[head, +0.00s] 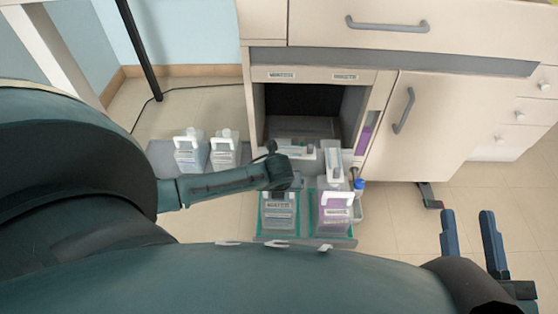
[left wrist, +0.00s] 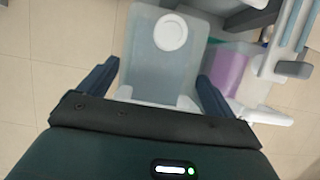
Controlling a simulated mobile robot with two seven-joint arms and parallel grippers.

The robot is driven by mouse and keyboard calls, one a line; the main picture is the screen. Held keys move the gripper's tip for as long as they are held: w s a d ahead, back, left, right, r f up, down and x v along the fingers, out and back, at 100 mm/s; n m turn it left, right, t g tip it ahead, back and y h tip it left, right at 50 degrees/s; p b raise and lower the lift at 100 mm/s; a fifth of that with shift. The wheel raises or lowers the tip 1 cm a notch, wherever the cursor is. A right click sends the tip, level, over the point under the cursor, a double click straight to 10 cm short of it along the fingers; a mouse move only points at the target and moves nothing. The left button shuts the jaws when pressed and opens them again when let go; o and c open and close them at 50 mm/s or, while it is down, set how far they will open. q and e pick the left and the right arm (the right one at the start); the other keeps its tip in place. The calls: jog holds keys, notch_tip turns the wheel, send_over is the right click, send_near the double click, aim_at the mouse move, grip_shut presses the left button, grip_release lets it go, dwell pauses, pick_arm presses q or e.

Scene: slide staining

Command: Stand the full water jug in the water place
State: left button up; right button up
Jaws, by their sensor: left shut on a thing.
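My left gripper (head: 281,181) is shut on a clear, pale jug (left wrist: 165,65) with a round white cap. In the left wrist view the jug sits between my two blue fingers. In the head view this jug (head: 279,212) is at the left teal-edged place of the pulled-out tray (head: 262,234); I cannot tell whether its base touches. A jug with purple contents (head: 334,212) stands to its right and also shows in the left wrist view (left wrist: 232,72). My right gripper (head: 468,213) is open and empty at the lower right.
Two white-capped jugs, one (head: 190,155) beside another (head: 225,153), stand on a grey mat (head: 160,152) left of the cabinet. The cabinet's labelled compartment (head: 300,103) is open behind the tray. Floor is free right of the tray.

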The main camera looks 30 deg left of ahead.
pick_arm(q)
notch_tip(320, 180, down, 3)
jog(key=shift+r+b, duration=0.1)
jog(key=shift+b, duration=0.5)
jog(key=shift+w, duration=0.1)
jog(key=o, duration=1.8)
jog(key=shift+f, duration=0.25)
jog(key=shift+c, duration=0.2)
pick_arm(e)
jog(key=shift+w+d+r+n+t+y, duration=0.1)
jog(key=shift+w+r+n+t+y, duration=0.2)
jog(key=shift+r, duration=0.25)
jog(key=shift+w+r+n+t+y, duration=0.1)
jog(key=shift+r+n+t+y, duration=0.1)
jog(key=shift+r+n+y, duration=0.3)
pick_arm(q)
jog(key=shift+r, duration=0.1)
pick_arm(e)
jog(key=shift+r, duration=0.1)
